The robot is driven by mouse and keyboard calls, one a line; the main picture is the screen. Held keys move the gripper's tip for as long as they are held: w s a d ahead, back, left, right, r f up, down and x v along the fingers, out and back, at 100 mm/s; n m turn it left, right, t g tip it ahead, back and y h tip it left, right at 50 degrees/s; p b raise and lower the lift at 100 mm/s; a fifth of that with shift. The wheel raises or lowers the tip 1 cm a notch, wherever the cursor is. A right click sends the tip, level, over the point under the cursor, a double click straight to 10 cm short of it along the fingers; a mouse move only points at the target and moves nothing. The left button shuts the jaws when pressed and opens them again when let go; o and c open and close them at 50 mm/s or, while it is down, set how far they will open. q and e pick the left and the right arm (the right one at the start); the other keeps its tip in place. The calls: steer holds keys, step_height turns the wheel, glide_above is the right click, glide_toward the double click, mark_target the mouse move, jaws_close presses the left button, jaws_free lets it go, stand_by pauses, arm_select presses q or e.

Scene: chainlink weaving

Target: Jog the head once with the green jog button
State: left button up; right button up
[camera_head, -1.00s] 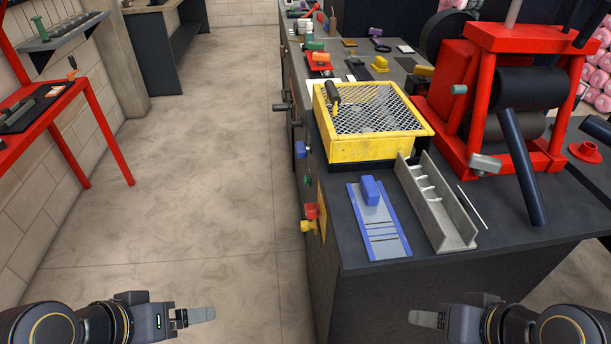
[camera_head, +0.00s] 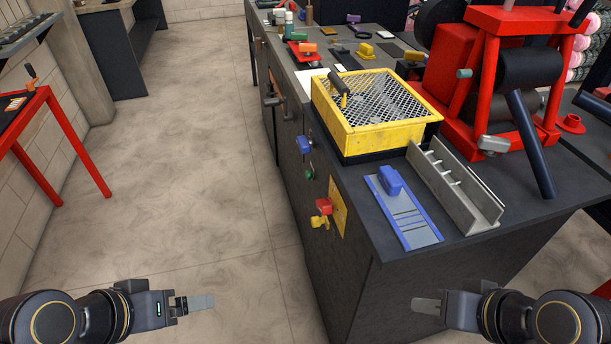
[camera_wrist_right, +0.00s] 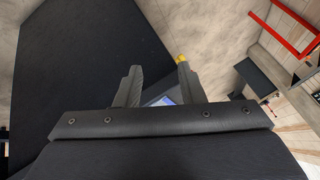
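A small green button (camera_head: 309,173) is on the dark side face of the bench, below a blue knob (camera_head: 304,145) and above a red knob (camera_head: 323,205) and a yellow one (camera_head: 319,221). It is small and partly dark, so its details are unclear. My right gripper (camera_head: 430,305) is in front of the bench, low in the head view, apart from the button. In the right wrist view its two fingers (camera_wrist_right: 157,88) stand apart with a gap between them. My left gripper (camera_head: 195,303) is over the floor at lower left, seen edge-on, touching nothing.
The bench top (camera_head: 370,235) holds a yellow mesh-topped box (camera_head: 375,137), a blue-edged plate (camera_head: 408,220), a metal channel (camera_head: 455,190) and a red roller machine (camera_head: 465,120). A red-legged table (camera_head: 90,165) stands left. The floor (camera_head: 190,190) between is clear.

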jaws_close()
stand_by(1.4)
